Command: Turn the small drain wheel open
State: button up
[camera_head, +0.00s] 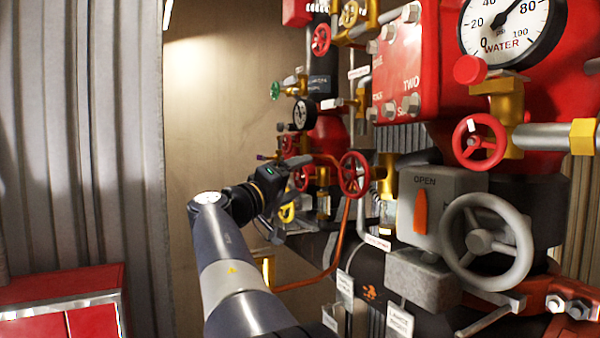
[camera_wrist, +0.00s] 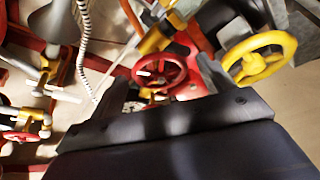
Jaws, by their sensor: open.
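My gripper (camera_head: 275,226) is at the end of my extended arm, low beside the pipework. In the wrist view its two dark fingers (camera_wrist: 161,73) stand apart with nothing held between them. A small red wheel (camera_wrist: 160,74) with a light mark shows in the gap beyond the fingers. A yellow wheel (camera_wrist: 259,60) lies just right of the right finger. In the head view a yellow wheel (camera_head: 287,213) shows close by my gripper, partly hidden. I cannot tell by any label which wheel is the drain wheel, or whether a finger touches one.
A larger red wheel (camera_head: 354,174) stands right of my gripper. A grey handwheel (camera_head: 486,242) and an OPEN indicator box (camera_head: 440,198) stand nearer right. An orange pipe (camera_head: 335,252) curves below. A red cabinet (camera_head: 62,302) is at lower left. Open space lies left of my arm.

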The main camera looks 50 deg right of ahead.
jog(key=shift+p+x, duration=0.35)
jog(key=shift+x, duration=0.5)
jog(key=shift+f, duration=0.1)
jog(key=c, duration=1)
